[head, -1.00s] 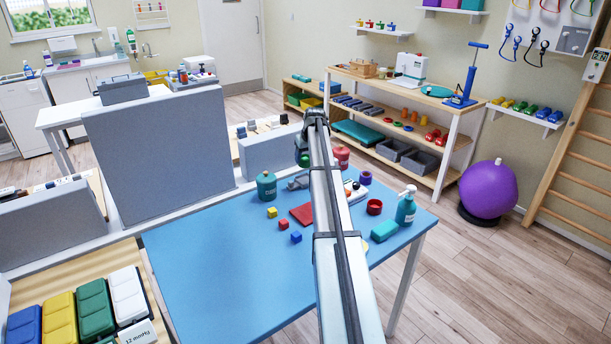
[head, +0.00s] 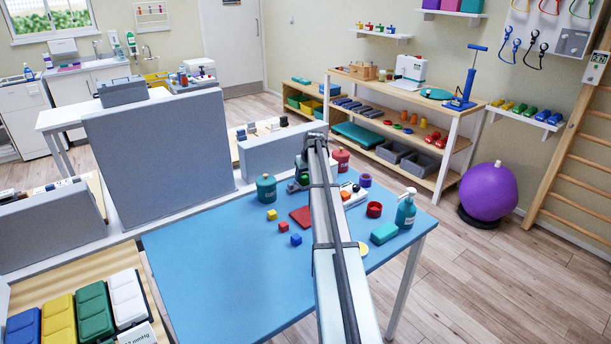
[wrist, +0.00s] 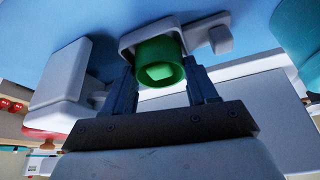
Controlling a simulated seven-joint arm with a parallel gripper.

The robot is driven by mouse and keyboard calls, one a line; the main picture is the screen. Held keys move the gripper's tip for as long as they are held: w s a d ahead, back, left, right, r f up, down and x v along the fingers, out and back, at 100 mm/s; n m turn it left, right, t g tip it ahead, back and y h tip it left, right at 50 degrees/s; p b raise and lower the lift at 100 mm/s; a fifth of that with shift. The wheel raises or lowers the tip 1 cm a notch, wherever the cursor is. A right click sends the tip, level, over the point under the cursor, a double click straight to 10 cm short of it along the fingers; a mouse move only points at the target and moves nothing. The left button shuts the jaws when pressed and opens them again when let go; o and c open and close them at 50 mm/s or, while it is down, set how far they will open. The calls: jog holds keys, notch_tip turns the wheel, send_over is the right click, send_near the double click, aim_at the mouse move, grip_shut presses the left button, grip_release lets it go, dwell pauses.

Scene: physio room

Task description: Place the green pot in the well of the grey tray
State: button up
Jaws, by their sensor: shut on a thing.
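The green pot (wrist: 160,66) sits between the two fingers of my gripper (wrist: 163,86) in the wrist view, and the fingers are shut on it. The grey tray (wrist: 128,42) shows right behind and around the pot, with its rim beyond it. I cannot tell whether the pot is inside the well or just above it. In the head view my arm hides most of this. A bit of the green pot (head: 304,179) shows left of the arm, and a grey piece of the tray (head: 293,187) shows just below it.
On the blue table (head: 215,270) a teal jar (head: 266,189) stands left of the tray, with a red mat (head: 300,215) and small cubes in front. The front left is clear.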

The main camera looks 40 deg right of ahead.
jog(key=o, duration=1.1)
jog(key=shift+f, duration=0.1)
jog(key=v, duration=1.2)
jog(key=shift+s, duration=0.1)
